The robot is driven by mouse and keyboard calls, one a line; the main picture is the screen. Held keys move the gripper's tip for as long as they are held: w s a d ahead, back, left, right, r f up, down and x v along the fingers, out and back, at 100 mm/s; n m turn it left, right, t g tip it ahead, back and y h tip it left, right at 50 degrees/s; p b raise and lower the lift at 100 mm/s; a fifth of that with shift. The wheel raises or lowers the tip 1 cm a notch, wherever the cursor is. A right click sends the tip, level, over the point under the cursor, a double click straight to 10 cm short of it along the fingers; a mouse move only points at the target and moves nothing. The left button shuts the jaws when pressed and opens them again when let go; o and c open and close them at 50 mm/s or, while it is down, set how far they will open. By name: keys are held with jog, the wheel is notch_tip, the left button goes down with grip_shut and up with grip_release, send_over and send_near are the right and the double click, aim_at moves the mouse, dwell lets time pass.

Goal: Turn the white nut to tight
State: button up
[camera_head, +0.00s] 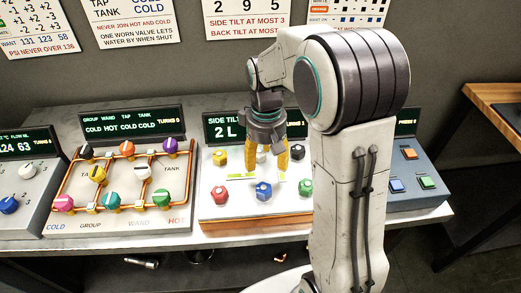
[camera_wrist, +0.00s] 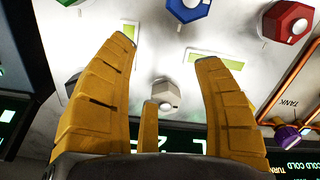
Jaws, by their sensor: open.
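The white nut (camera_wrist: 165,95) is on the light panel, between my gripper's spread yellow fingers in the wrist view. It looks like a pale faceted knob with a round top. In the head view my gripper (camera_head: 266,168) points down over the tilt panel (camera_head: 235,209) and largely hides the white nut. In the wrist view my gripper (camera_wrist: 164,52) is open, with one finger on each side of the nut and a third finger low in the middle. I cannot tell how deep the fingers reach or whether they touch it.
Close neighbours are the yellow nut (camera_head: 219,157), red nut (camera_head: 219,194), blue nut (camera_head: 263,190), green nut (camera_head: 305,186) and a dark nut (camera_wrist: 73,84). The SIDE TILT display (camera_head: 225,127) stands behind. A pipe panel (camera_head: 127,211) is left, a button panel (camera_head: 428,182) right.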

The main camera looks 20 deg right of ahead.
aim_at(260, 152)
jog(key=w+r+n, duration=0.2)
jog(key=w, duration=0.1)
jog(key=w+r+n+t, duration=0.1)
jog(key=w+r+n, duration=0.1)
jog(key=n, duration=0.1)
jog(key=shift+w+d+r, duration=0.1)
jog(key=shift+w+r, duration=0.1)
jog(key=shift+w, duration=0.2)
jog(key=shift+s+r+n, duration=0.15)
jog(key=shift+r+n, duration=0.05)
jog(key=shift+n, duration=0.6)
jog(key=n, duration=0.1)
jog(key=s+n, duration=0.1)
jog(key=n, duration=0.1)
jog(key=shift+f, duration=0.1)
jog(key=shift+f+n, duration=0.3)
jog(key=shift+f, duration=0.25)
jog(key=shift+w+f, duration=0.1)
jog(key=shift+f, duration=3)
jog(key=c, duration=1.2)
